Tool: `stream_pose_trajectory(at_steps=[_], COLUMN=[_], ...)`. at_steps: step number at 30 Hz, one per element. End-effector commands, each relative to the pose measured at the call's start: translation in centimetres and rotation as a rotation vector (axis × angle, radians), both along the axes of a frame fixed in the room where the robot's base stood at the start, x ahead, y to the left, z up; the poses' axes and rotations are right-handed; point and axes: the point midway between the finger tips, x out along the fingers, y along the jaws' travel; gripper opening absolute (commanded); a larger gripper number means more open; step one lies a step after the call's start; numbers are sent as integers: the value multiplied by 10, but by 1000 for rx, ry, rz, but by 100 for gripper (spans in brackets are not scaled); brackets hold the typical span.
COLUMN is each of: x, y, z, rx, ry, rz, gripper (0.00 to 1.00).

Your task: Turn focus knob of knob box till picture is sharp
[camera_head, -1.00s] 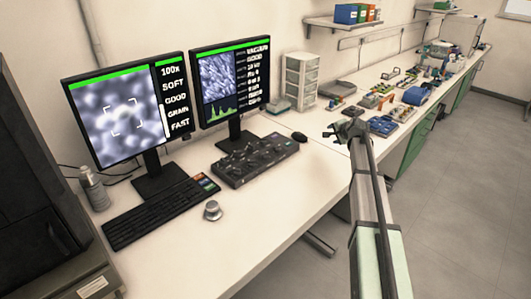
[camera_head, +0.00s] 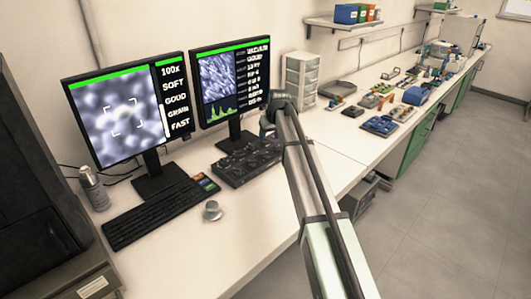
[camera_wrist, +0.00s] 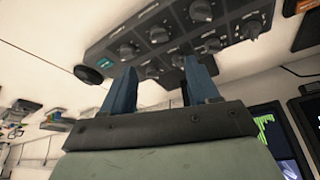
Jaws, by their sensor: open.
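The black knob box (camera_head: 235,168) lies on the desk in front of the right monitor, its right part hidden by my arm. In the wrist view the knob box (camera_wrist: 165,30) shows several round knobs in rows; I cannot tell which is the focus knob. My gripper (camera_wrist: 159,72) is open, its two blue fingers apart and pointing towards the box, with nothing seen held. In the head view my gripper (camera_head: 270,122) is above the box's right end. The left monitor (camera_head: 127,115) shows a blurred grey picture and the word SOFT.
The right monitor (camera_head: 230,80) stands behind the box. A keyboard (camera_head: 155,212) and a small silver knob-like object (camera_head: 212,211) lie left of and in front of it. A drawer tower (camera_head: 301,80) stands behind my arm. The desk's front strip is clear.

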Motion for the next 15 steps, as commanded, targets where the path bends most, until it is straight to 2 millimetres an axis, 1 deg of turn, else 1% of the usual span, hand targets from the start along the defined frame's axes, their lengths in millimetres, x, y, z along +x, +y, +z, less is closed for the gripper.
stream_pose_trajectory(at_steps=[9,15], x=[21,32], y=[8,13], z=[-52,-82], rx=[2,3], ry=[2,0], rz=[-2,-3], gripper=[60,60])
